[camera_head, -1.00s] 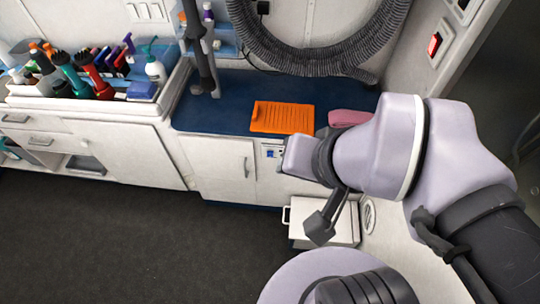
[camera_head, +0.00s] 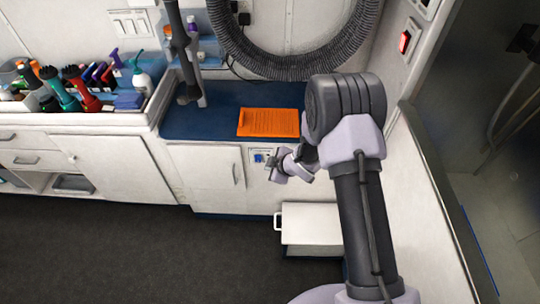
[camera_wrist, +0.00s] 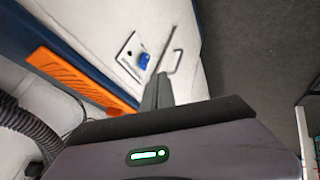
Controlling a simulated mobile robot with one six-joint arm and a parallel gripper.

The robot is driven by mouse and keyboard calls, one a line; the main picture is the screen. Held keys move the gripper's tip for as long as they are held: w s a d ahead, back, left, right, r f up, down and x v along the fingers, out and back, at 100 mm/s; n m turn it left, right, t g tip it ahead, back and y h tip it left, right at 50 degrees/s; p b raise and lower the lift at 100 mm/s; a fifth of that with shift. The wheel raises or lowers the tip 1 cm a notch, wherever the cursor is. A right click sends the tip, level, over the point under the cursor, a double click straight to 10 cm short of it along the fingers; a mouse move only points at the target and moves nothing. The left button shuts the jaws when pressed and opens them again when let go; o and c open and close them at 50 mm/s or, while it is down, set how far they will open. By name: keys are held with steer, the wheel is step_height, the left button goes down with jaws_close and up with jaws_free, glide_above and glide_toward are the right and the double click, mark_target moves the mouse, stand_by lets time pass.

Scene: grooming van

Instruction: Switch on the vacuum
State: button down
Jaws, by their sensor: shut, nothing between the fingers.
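A small blue switch (camera_head: 259,158) sits on a pale panel on the cabinet front, below the blue counter. In the wrist view the blue switch (camera_wrist: 143,59) stands out from its plate (camera_wrist: 131,52), which carries a dark round spot and small unreadable print. My gripper (camera_head: 276,172) is just right of and slightly below the switch in the head view. In the wrist view my gripper (camera_wrist: 158,88) is shut and empty, its fingers pointing toward the cabinet beside the switch. I see no clear contact. A ribbed grey hose (camera_head: 290,68) hangs coiled on the wall above the counter.
An orange slatted mat (camera_head: 268,122) lies on the blue counter (camera_head: 205,122). A lit red switch (camera_head: 404,41) is on the right wall. A white step box (camera_head: 312,226) stands below the gripper. Bottles and tools fill a tray at left. The dark floor (camera_head: 120,250) is clear.

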steer(key=shift+s+a+f, duration=0.15)
steer(key=shift+f, duration=0.35)
steer(key=b, duration=0.4)
glide_toward(260, 160)
steer(key=a+f, duration=0.1)
steer(key=w+a+f, duration=0.1)
steer(key=f, duration=0.1)
steer(key=w+a+f, duration=0.1)
steer(key=shift+w+a+f, duration=0.2)
steer(key=shift+a, duration=0.05)
